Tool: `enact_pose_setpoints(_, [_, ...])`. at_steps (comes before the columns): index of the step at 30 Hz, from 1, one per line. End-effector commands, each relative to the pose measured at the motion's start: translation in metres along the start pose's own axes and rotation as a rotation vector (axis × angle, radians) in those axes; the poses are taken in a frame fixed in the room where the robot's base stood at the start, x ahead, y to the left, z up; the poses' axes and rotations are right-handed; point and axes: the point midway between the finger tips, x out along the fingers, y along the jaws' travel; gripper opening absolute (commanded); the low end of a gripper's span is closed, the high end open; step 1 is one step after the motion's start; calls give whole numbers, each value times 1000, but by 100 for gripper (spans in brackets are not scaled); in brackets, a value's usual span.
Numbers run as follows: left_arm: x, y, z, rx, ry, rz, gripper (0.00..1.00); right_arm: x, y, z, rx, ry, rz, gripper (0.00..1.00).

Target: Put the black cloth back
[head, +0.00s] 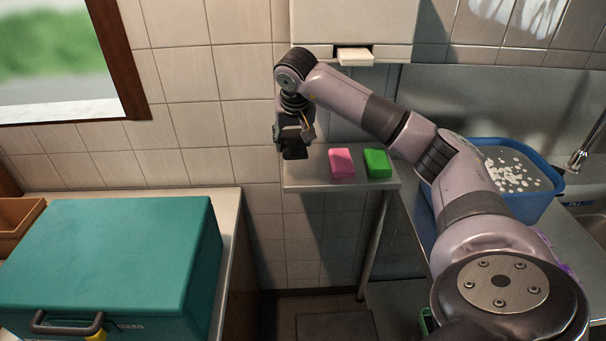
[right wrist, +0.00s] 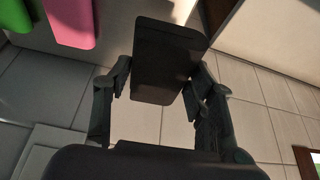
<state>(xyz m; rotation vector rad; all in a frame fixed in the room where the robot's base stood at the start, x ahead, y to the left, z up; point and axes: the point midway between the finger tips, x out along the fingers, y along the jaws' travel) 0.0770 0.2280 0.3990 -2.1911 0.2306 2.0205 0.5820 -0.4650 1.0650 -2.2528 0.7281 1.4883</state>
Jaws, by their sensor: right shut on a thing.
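The black cloth (right wrist: 165,62) is a dark rounded block between the fingers of my right gripper (right wrist: 160,92) in the right wrist view. In the head view my right gripper (head: 295,138) is at the left end of a small shelf (head: 322,184), shut on the black cloth (head: 294,152). Whether the cloth touches the shelf, I cannot tell. A pink block (head: 341,162) and a green block (head: 377,162) lie side by side on the shelf, to the right of the gripper. My left gripper is not in view.
A teal box (head: 115,255) with a dark handle stands on the left counter, by a brown tray (head: 15,222). A blue basin (head: 528,205) with white bits in it stands at the right, near a tap (head: 582,155). A white dispenser (head: 352,30) hangs above the shelf.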

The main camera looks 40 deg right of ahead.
Motion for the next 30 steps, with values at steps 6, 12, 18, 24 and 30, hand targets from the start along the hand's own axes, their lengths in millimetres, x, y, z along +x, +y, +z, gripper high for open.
enact_pose_setpoints(6, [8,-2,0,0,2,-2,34,-9,26,-23,63,-1,28,25])
enact_pose_setpoints(12, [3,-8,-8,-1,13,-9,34,22,28,-11,65,-3,34,25])
enact_pose_setpoints(18, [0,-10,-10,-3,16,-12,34,44,28,-2,66,0,32,25])
enact_pose_setpoints(24, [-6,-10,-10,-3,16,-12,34,68,28,9,65,-2,33,25])
enact_pose_setpoints(30, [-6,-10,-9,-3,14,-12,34,78,28,13,67,3,31,25])
